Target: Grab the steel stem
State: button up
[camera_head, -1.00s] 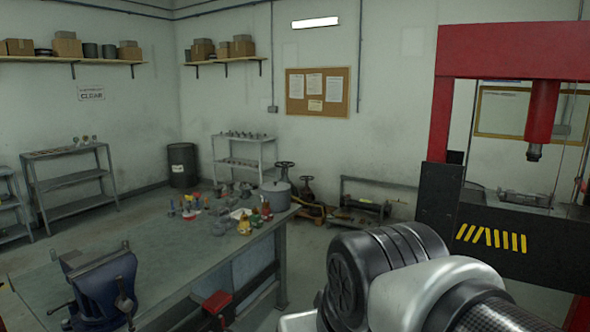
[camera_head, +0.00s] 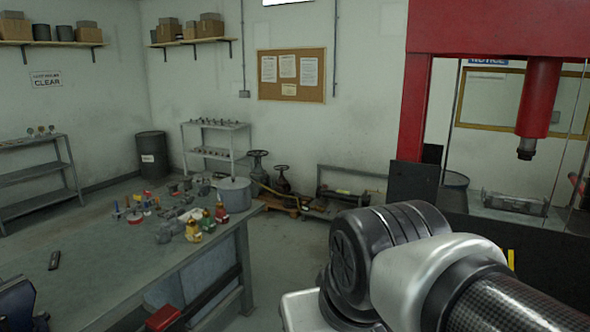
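I cannot pick out the steel stem with certainty. A grey workbench (camera_head: 105,275) fills the lower left of the head view. Several small grey metal parts (camera_head: 170,229) and coloured pieces (camera_head: 135,215) lie toward its far end, too small to tell apart. A grey pot (camera_head: 234,196) is at the far right corner. My arm's links fill the lower right, clear of these parts. My gripper is out of the picture.
A blue vise (camera_head: 14,308) is at the bench's near left. A small dark object (camera_head: 54,260) lies on the bench. A red press (camera_head: 415,105) stands at right. Handwheel valves (camera_head: 258,168) stand on the floor beyond. Open floor (camera_head: 285,260) lies right of the bench.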

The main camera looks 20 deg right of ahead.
aim_at(545, 202)
jog(key=i+l, duration=0.1)
jog(key=l, duration=0.3)
jog(key=i+l, duration=0.15)
jog(key=l, duration=0.2)
jog(key=i+l+z, duration=0.1)
jog(key=l, duration=0.3)
